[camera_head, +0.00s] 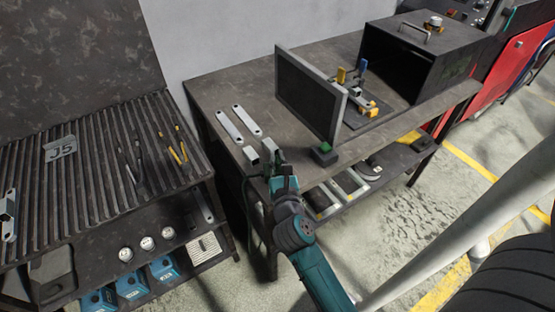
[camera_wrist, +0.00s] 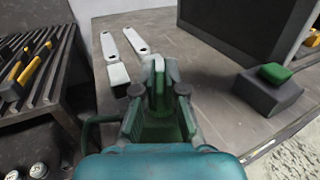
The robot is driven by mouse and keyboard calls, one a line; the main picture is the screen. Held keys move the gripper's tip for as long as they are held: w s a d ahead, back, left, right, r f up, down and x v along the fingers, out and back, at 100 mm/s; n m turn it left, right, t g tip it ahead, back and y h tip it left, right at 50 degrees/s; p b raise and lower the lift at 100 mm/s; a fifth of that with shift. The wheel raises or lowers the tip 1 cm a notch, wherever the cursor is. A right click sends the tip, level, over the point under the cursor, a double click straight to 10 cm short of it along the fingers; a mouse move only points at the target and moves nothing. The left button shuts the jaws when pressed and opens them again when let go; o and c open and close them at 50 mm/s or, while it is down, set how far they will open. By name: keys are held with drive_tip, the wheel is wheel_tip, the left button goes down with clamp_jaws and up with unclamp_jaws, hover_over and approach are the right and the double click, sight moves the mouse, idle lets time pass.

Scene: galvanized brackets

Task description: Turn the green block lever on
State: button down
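The green block lever (camera_head: 323,148) is a green cap on a dark block at the front edge of the workbench, right of my gripper. In the wrist view the green cap (camera_wrist: 274,73) lies flat on its dark block at the right. My gripper (camera_head: 271,152) is over the bench's front edge, left of the block and apart from it. In the wrist view its fingers (camera_wrist: 159,66) are close together and point toward the bench top. A pale sliver shows at the fingertips; I cannot tell whether it is part of them.
A dark upright panel (camera_head: 308,95) stands behind the block. Two flat galvanized brackets (camera_head: 239,123) and a short galvanized piece (camera_head: 251,155) lie left of it. A slatted rack (camera_head: 85,165) with tools stands at the left. A dark open box (camera_head: 425,55) is at the back right.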

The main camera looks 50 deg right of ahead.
drive_tip(key=shift+a+m+g+h, duration=0.1)
drive_tip(key=shift+m+g+h, duration=0.2)
drive_tip(key=m+g+h, duration=0.2)
drive_tip(key=shift+w+g+h, duration=0.15)
drive_tip(key=shift+g+h, duration=0.15)
drive_tip(key=shift+g, duration=0.1)
drive_tip(key=m+g+h, duration=0.1)
drive_tip(key=m+g, duration=0.1)
drive_tip(key=m+g+h, duration=0.1)
drive_tip(key=m+g, duration=0.1)
drive_tip(key=g, duration=0.1)
drive_tip(key=shift+h, duration=0.3)
drive_tip(key=m+g, duration=0.2)
drive_tip(key=g, duration=0.1)
drive_tip(key=m+g, duration=0.2)
drive_tip(key=g, duration=0.2)
drive_tip(key=shift+m+h, duration=0.3)
drive_tip(key=shift+h, duration=0.1)
drive_tip(key=shift+m+g+y, duration=0.7)
drive_tip(key=shift+m+g, duration=1.1)
drive_tip(key=shift+g, duration=1)
drive_tip(key=shift+f+g, duration=0.1)
drive_tip(key=shift+g, duration=0.2)
drive_tip(key=c, duration=1.2)
unclamp_jaws()
drive_tip(key=shift+c, duration=0.2)
